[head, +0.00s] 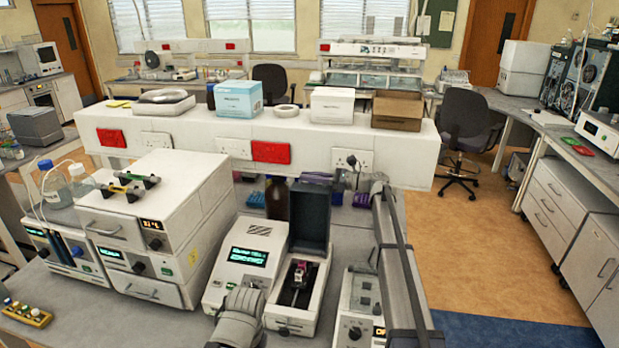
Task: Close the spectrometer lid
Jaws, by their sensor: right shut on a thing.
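The spectrometer (245,262) is a white unit with a green-lit display, on the bench at the lower middle. Its dark lid (311,214) stands upright at the back of the sample bay (319,290), so it is open. A small dark holder with a pinkish top (298,275) shows inside the bay. My right arm reaches up from the bottom right. Its far end, with my right gripper (376,186), is to the right of the lid, with a visible gap. Its fingers and what they hold are not clear. A grey joint of my left arm covers the spectrometer's lower front; the left fingers do not show.
Stacked white instruments (150,225) stand to the left. A small white device (358,305) with a knob is right of the bay. A brown bottle (276,198) stands behind. A raised white shelf (330,135) with boxes runs across the back.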

